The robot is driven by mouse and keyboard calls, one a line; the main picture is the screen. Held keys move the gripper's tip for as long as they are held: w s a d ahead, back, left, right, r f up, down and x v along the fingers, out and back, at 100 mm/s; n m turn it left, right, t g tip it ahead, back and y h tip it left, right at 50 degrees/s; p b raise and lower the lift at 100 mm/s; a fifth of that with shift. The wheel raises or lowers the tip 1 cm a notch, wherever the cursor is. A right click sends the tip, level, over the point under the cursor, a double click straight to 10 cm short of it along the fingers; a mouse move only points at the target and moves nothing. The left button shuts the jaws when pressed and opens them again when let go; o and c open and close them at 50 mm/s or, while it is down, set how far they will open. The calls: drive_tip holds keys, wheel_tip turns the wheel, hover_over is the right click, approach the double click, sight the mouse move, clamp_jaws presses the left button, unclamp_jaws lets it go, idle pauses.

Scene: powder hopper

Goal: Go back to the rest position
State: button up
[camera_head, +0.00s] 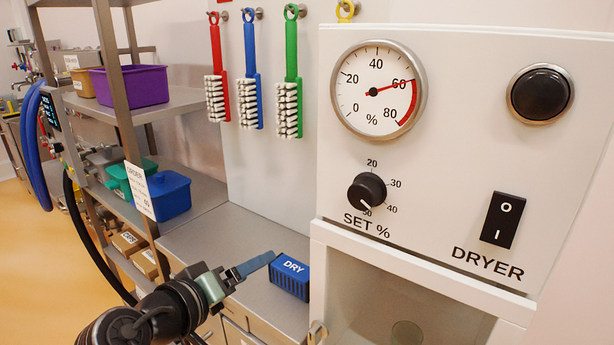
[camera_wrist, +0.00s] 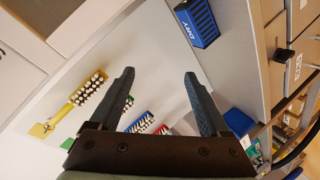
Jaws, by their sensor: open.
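My gripper (camera_head: 262,262) is over the grey counter (camera_head: 215,235), to the left of the dryer panel (camera_head: 470,150). In the wrist view my gripper (camera_wrist: 160,90) shows two dark fingers spread wide apart with nothing between them. A blue box marked DRY (camera_head: 290,277) sits on the counter just right of the fingertips in the head view. The box also shows at the top of the wrist view (camera_wrist: 198,22), beyond the right finger. I cannot tell the exact gap between the fingers and the box.
Red (camera_head: 217,70), blue (camera_head: 251,70) and green (camera_head: 290,75) brushes hang on the wall. A metal shelf rack (camera_head: 112,50) with a purple bin (camera_head: 130,85) and a blue lidded tub (camera_head: 165,195) stands left. The dial needle points near 60; the set knob (camera_head: 367,190) points near 50.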

drive_tip(key=s+d+r+m+t+y+p, duration=0.1)
drive_tip(key=d+r+t+y, duration=0.15)
drive_tip(key=r, duration=0.65)
drive_tip(key=s+d+r+m+t+y+p, duration=0.1)
drive_tip(key=r+t, duration=0.2)
drive_tip(key=r, duration=0.5)
drive_tip(key=s+d+r+m+t+y+p, duration=0.1)
drive_tip(key=s+d+r+t, duration=0.15)
drive_tip(key=r, duration=0.65)
drive_tip(key=s+d+r+t+y, duration=0.1)
drive_tip(key=s+d+r+t, duration=0.1)
drive_tip(key=s+r, duration=0.5)
drive_tip(key=s+d+r+m+t+y+p, duration=0.1)
drive_tip(key=s+r+t, duration=0.4)
drive_tip(key=r, duration=0.5)
drive_tip(key=shift+s+d, duration=0.45)
drive_tip(key=shift+s, duration=0.8)
drive_tip(key=shift+f, duration=0.15)
